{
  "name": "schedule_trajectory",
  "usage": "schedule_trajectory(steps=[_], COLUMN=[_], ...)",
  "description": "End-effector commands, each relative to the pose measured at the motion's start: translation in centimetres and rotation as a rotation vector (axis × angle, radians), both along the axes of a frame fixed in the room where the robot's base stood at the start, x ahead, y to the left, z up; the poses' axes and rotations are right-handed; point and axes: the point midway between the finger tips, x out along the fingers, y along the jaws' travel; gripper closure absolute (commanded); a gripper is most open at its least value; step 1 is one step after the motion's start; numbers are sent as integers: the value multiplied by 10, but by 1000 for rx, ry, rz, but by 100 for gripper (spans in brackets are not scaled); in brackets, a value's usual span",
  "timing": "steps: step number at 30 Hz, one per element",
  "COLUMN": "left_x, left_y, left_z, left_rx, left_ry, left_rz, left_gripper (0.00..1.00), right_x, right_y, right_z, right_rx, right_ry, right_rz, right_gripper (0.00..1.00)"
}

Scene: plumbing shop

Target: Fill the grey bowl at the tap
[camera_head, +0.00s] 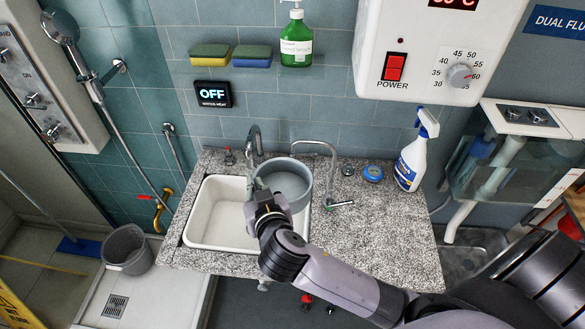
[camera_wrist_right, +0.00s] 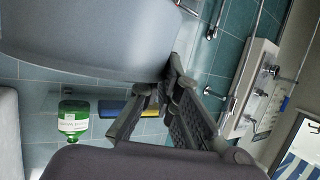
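The grey bowl (camera_head: 288,184) is in the head view, over the right part of the white sink (camera_head: 216,214), its opening facing up. I cannot tell whether it holds water. My right gripper (camera_head: 258,186) is at the bowl's left rim; in the right wrist view its fingers (camera_wrist_right: 172,78) close on the edge of the bowl (camera_wrist_right: 95,40). A curved metal tap (camera_head: 331,160) stands right of the bowl, its spout reaching left over the bowl's back rim. A second tap (camera_head: 254,142) stands behind the bowl's left side. My left gripper is not in view.
A white spray bottle (camera_head: 411,160) and a blue round tin (camera_head: 373,173) stand on the speckled counter (camera_head: 385,235), clear at front right. A white heater box (camera_head: 430,50) hangs above. A green soap bottle (camera_head: 296,40) and sponges (camera_head: 252,56) are on the wall.

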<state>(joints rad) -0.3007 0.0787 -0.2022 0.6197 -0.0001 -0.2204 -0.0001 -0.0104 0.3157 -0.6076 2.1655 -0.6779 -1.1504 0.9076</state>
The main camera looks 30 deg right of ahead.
Motion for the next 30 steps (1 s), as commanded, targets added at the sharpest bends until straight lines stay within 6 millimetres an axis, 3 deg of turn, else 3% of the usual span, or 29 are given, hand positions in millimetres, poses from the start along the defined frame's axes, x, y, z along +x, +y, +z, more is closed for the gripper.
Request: schedule_trajectory(steps=[1, 8, 10, 21, 30], left_x=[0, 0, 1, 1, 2], left_y=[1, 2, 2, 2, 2], left_z=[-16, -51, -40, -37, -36], left_rx=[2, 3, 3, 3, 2], left_ry=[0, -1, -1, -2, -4], left_rz=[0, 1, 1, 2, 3], left_gripper=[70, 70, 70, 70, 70], right_x=[0, 0, 13, 68, 82], right_y=[0, 0, -12, -59, -71], right_z=[-16, -56, -44, -44, -45], right_rx=[-3, -4, -5, -1, -1], right_ry=[-1, 0, -2, -2, -2], right_rz=[1, 1, -4, -3, 0], right_gripper=[100, 100, 100, 100, 100])
